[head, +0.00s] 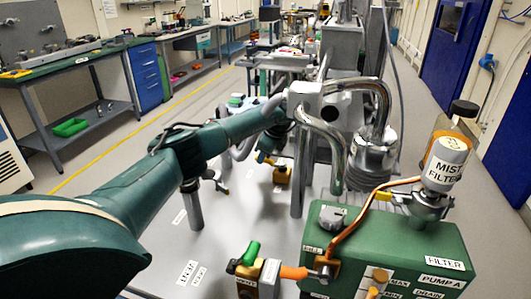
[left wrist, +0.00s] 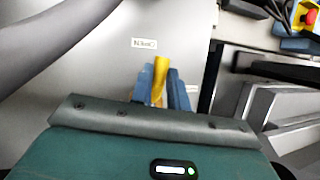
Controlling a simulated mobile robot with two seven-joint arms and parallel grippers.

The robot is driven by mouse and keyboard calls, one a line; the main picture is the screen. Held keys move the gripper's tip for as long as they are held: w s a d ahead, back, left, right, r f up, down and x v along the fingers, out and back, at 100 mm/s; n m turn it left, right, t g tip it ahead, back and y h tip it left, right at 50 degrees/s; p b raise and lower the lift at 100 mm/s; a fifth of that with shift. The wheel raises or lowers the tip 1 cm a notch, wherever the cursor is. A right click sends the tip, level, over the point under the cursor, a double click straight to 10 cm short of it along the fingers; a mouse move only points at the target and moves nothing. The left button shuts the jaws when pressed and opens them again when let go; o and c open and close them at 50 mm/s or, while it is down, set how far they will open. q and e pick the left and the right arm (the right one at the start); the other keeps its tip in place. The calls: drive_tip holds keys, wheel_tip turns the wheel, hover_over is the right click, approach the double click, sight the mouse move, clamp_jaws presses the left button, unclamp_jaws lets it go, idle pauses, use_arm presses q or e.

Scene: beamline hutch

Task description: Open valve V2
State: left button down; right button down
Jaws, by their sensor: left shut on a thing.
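My left gripper (left wrist: 160,94) is shut on a yellow handle (left wrist: 159,78) in the left wrist view, with a blue finger on each side of it. The handle stands out beyond the fingertips. In the head view my left arm reaches in from the left to the middle, and the gripper (head: 265,156) is small and partly hidden under the arm. A brass valve body (head: 282,174) shows just right of it. I cannot read a V2 mark on this valve. My right gripper is not in view.
A green pump box (head: 388,250) with a mist filter bottle (head: 447,160) stands at front right. A green-handled valve (head: 250,254) and an orange fitting (head: 293,272) are at its left. Steel pipes (head: 327,150) rise right of my gripper. A workbench (head: 75,62) stands at left.

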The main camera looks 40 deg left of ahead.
use_arm(q)
drive_tip(key=shift+s+n, duration=0.2)
drive_tip(key=shift+n, duration=0.3)
drive_tip(key=shift+s+d+n+g, duration=0.1)
drive_tip(key=shift+s+n+g, duration=0.1)
drive_tip(key=shift+n+g, duration=0.15)
drive_tip(key=c, duration=1.3)
unclamp_jaws()
drive_tip(key=shift+c, duration=0.2)
wheel_tip(320, 180, up, 10)
drive_tip(key=b, duration=0.1)
